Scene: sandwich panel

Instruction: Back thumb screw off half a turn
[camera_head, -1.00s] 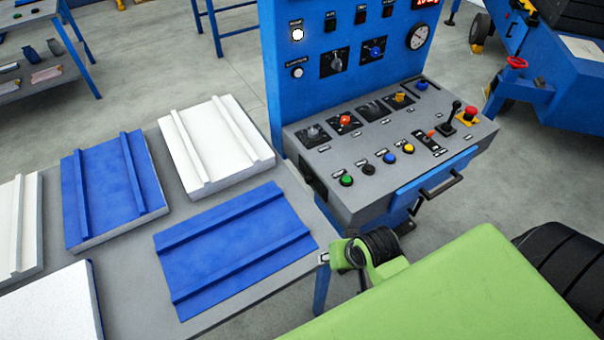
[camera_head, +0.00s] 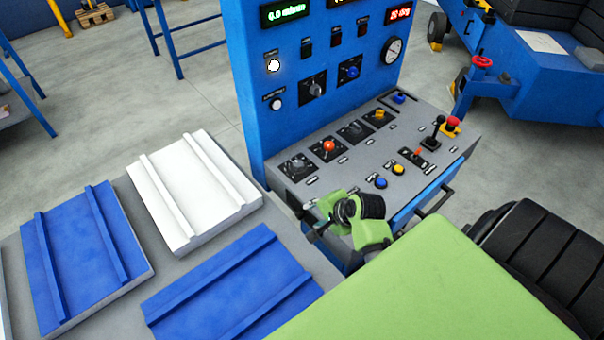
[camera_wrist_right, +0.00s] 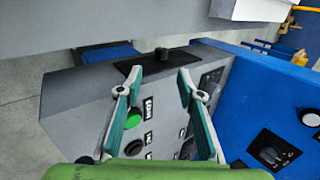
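A small black knob (camera_wrist_right: 161,54), which looks like the thumb screw, stands on a dark plate (camera_wrist_right: 128,68) on the side of the grey control console (camera_head: 390,150). My right gripper (camera_wrist_right: 160,72) is open in the right wrist view. Its two teal-padded fingers stand apart, with the knob in line beyond the gap and nothing between them. In the head view the right gripper (camera_head: 311,220) is at the console's near left corner and hides that part of its side. I cannot tell whether the fingers touch the knob. My left gripper is not in view.
A grey table with white (camera_head: 190,195) and blue panels (camera_head: 85,255) stands left of the console. A blue upright panel (camera_head: 325,75) with dials rises behind it. The console top carries knobs, a joystick (camera_head: 437,130) and buttons, including a green button (camera_wrist_right: 133,118) near the fingers.

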